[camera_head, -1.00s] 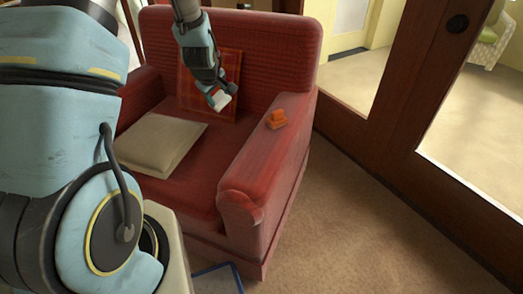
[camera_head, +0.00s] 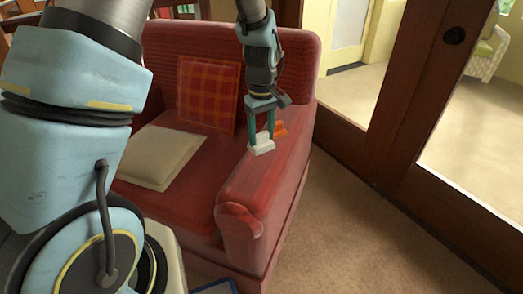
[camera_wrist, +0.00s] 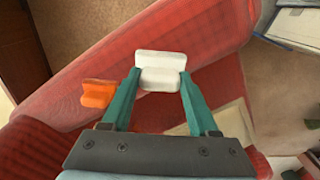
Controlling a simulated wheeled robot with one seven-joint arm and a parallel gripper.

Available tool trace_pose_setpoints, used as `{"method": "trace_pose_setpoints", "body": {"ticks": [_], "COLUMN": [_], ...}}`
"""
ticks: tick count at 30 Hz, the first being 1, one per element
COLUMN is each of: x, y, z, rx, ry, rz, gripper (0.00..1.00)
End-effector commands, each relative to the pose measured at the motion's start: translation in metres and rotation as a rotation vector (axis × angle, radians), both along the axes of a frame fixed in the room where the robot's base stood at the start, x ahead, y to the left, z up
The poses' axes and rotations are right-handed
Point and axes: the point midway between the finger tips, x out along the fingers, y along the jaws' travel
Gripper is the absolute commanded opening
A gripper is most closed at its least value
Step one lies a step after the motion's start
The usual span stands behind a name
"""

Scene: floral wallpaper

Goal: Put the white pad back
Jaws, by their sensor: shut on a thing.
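The white pad (camera_head: 262,147) is a small white block with a raised back part. My gripper (camera_head: 262,138) is shut on it, one teal finger on each side, and holds it in front of or over the chair's right armrest. In the wrist view the white pad (camera_wrist: 160,71) sits between the fingertips with the red armrest behind it. Whether it touches the armrest I cannot tell.
An orange pad (camera_head: 280,128) of similar shape lies on the right armrest of the red armchair (camera_head: 262,190), beside my gripper. A cream cushion (camera_head: 160,156) and a plaid cushion (camera_head: 208,94) are on the chair. Carpet right of the chair is clear.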

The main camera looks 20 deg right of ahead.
Motion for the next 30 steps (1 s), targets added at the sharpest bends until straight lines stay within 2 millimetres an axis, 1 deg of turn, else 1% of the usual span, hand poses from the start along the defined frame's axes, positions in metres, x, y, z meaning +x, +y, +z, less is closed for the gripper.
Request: {"method": "trace_pose_setpoints", "body": {"ticks": [1,7,13,23,24,30], "x": [0.0,0.0,0.0,0.0,0.0,0.0], "y": [0.0,0.0,0.0,0.0,0.0,0.0], "z": [-0.006,-0.022,-0.048,-0.052,-0.051,-0.051], "rx": [0.0,0.0,0.0,-0.002,-0.002,-0.002], "ry": [0.0,0.0,0.0,-0.001,-0.002,-0.001], "rz": [0.0,-0.001,-0.001,0.0,0.0,0.0], "gripper": [0.08,0.08,0.08,0.08,0.64,0.86]}}
